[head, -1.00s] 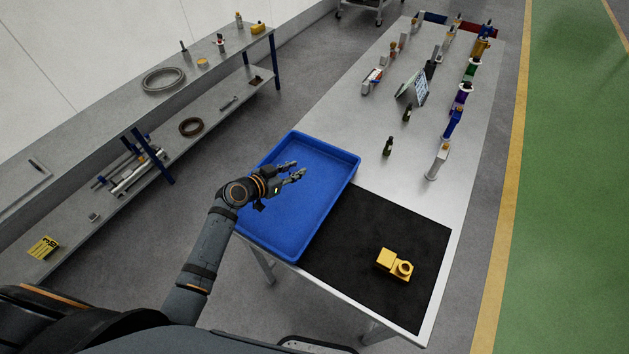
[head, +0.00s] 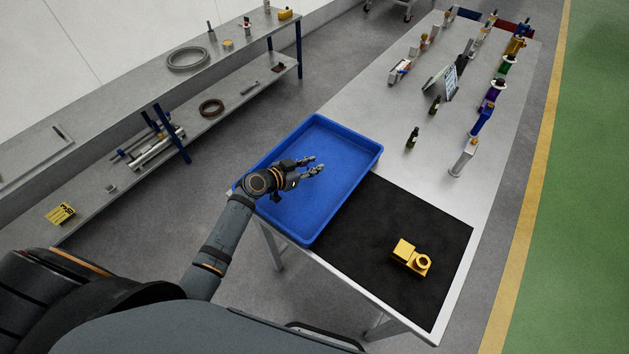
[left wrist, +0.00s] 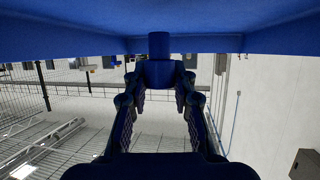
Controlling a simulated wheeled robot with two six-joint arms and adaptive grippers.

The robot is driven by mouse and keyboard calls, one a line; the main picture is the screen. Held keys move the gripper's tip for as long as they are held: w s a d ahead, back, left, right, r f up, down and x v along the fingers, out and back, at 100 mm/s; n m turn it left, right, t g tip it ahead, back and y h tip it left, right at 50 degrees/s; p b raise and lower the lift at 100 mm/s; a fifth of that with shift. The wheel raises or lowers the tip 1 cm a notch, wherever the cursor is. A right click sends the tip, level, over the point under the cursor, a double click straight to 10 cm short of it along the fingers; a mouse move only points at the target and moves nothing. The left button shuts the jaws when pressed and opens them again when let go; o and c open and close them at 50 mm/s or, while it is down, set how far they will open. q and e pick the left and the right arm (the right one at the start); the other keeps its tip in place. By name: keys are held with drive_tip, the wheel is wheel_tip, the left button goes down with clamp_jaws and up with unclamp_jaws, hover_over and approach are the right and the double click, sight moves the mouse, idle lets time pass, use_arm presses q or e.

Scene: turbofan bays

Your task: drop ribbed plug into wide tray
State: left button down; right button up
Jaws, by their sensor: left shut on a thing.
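The wide tray (head: 345,147) is a blue, shallow, rectangular tray near the middle of the head view, on the table. My left gripper (head: 318,166) is over the tray's interior, reaching in from its left side. In the left wrist view, my left gripper (left wrist: 160,82) is shut on the ribbed plug (left wrist: 160,46), a small stepped cylinder that looks dark blue there. The tray fills the top of that view, beyond the plug. The plug cannot be made out in the head view, and its ribs cannot be seen clearly. My right gripper is not in view.
A black mat (head: 380,265) with a yellow block-shaped fitting (head: 411,257) lies beside the tray on the table. Two small dark bottles, a tablet stand (head: 442,84) and rows of coloured parts stand farther along. A grey shelf (head: 150,88) is at the left.

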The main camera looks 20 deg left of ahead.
use_arm(q)
drive_tip(key=c, duration=1)
unclamp_jaws()
drive_tip(key=shift+d, duration=0.1)
drive_tip(key=shift+s, duration=0.1)
drive_tip(key=shift+v, duration=5.9)
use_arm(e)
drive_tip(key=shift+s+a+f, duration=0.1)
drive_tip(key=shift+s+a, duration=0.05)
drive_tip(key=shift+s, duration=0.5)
